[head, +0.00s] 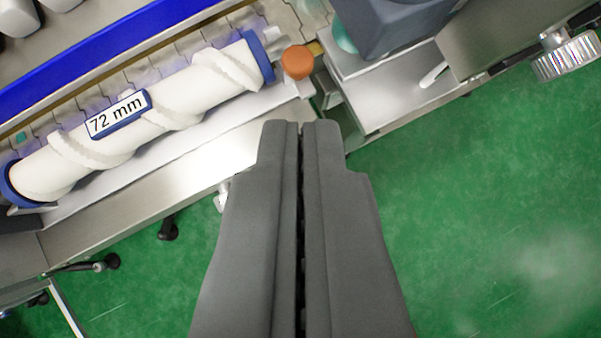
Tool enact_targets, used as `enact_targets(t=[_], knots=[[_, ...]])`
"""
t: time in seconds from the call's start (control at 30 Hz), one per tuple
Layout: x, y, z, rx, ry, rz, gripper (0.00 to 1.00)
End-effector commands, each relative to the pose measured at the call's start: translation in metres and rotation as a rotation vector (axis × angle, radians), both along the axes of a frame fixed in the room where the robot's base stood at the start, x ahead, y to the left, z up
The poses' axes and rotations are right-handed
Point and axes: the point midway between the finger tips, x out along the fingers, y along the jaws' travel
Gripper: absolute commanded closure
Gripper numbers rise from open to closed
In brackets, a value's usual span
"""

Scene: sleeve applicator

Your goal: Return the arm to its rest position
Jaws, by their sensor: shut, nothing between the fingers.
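My gripper (301,128) is in the lower middle of the head view, its two dark grey fingers pressed together with nothing between them. The fingertips are over the front edge of the machine, just below an orange round knob (297,62). They appear apart from the machine, though the exact height cannot be told. No other part of my arm shows.
A white feed screw (185,95) with blue ends and a "72 mm" label (118,114) lies along the machine at upper left, beside a blue rail (95,57). A grey housing (385,22) and a knurled metal knob (566,57) are at upper right. Green floor (480,220) is clear at lower right.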

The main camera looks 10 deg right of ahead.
Motion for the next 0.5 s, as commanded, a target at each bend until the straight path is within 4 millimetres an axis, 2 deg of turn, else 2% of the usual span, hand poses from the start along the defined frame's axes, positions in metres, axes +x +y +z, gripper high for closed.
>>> enact_targets(t=[0.33, 0.5], knots=[[-0.001, 0.0, 0.0, 0.0, -0.005, 0.002, 1.0], [-0.019, 0.003, 0.004, 0.0, -0.073, 0.023, 1.0]])
